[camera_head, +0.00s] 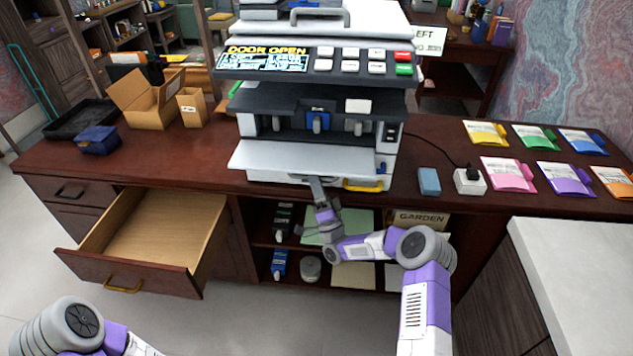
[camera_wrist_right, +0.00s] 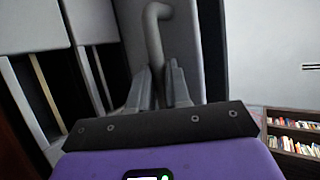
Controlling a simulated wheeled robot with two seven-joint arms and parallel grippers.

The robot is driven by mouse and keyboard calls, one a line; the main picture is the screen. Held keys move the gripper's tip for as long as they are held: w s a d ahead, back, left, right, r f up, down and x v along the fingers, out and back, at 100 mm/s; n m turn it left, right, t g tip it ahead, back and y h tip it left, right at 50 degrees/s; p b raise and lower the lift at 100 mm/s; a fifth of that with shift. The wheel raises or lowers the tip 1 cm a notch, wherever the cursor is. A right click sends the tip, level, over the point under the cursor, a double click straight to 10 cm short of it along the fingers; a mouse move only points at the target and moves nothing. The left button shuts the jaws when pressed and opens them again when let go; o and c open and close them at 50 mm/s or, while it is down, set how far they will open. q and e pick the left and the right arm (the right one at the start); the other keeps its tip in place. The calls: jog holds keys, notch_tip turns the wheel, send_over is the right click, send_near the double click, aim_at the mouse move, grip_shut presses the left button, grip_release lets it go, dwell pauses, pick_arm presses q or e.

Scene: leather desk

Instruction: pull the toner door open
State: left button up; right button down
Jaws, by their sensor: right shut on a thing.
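The toner door (camera_head: 303,158) of the printer (camera_head: 392,135) is a pale flap folded down and sticking out toward me, close to level. Behind it the bay shows a blue toner cartridge (camera_head: 316,122) and dark slots. My right gripper (camera_head: 317,186) is at the door's front edge. In the right wrist view my right gripper (camera_wrist_right: 160,82) has its two fingers closed around a grey bar handle (camera_wrist_right: 154,32) on a grey panel. Of my left arm only links show at the lower left.
The printer's display (camera_head: 265,58) reads "DOOR OPEN". A yellow handle (camera_head: 362,185) is low on the printer. An open drawer (camera_head: 150,240) juts out at the left. A blue box (camera_head: 428,181) and a white adapter (camera_head: 469,181) lie right of the printer. Open shelves are below.

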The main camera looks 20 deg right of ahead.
jog(key=shift+w+d+r+h, duration=0.1)
jog(key=shift+w+d+h, duration=0.2)
jog(key=shift+h, duration=0.2)
jog(key=c, duration=1.1)
grip_release()
jog(key=shift+w+f, duration=0.2)
jog(key=shift+w, duration=0.05)
jog(key=shift+s, duration=0.1)
jog(key=p+v, duration=0.1)
jog(key=v, duration=0.6)
jog(key=shift+s+f, duration=0.15)
jog(key=shift+f, duration=0.15)
